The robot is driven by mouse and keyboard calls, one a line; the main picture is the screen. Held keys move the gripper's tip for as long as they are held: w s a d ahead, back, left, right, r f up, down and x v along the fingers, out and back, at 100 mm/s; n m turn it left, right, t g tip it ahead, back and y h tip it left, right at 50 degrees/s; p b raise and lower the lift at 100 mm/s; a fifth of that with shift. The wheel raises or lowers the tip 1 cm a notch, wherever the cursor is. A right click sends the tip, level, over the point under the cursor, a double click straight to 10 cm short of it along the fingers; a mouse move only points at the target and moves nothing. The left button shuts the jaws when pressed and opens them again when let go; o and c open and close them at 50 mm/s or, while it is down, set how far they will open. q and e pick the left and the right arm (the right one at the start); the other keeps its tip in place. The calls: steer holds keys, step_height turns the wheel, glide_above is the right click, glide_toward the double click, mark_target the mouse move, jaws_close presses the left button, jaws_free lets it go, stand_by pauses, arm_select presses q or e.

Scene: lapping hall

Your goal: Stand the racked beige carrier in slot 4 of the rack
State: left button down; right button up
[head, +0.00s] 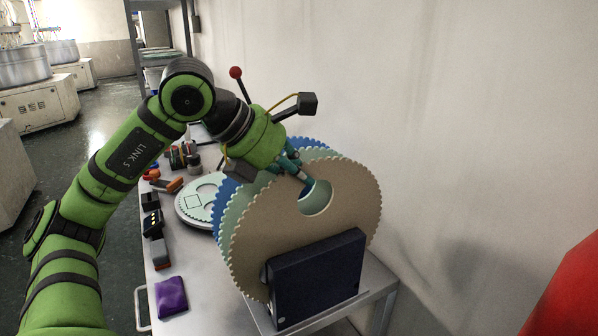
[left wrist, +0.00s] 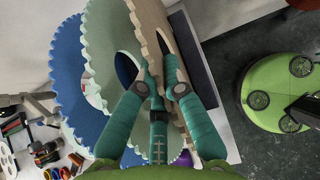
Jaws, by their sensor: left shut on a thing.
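The beige carrier (head: 275,225), a large toothed disc with holes, stands upright at the front of the row, partly behind the dark rack end block (head: 318,275). It shows edge-on in the left wrist view (left wrist: 185,70). My left gripper (head: 304,182) is shut on its plate at the edge of the upper hole, with a teal finger on each side in the left wrist view (left wrist: 161,68). A pale green carrier (left wrist: 105,40) and a blue carrier (left wrist: 68,75) stand close behind it. The slots and the carrier's lower edge are hidden. My right gripper is not in view.
On the bench (head: 205,295), a pale disc (head: 195,207) lies behind the rack. Several small tools and a purple packet (head: 171,297) lie along the left side. The wall (head: 450,120) is close on the right. Bare bench lies left of the rack.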

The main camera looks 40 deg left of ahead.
arm_select(q)
steer(key=c, duration=1.3)
jaws_free()
steer(key=shift+f, duration=0.1)
steer(key=shift+s, duration=0.1)
steer(key=v, duration=1.2)
steer(key=shift+d, duration=0.1)
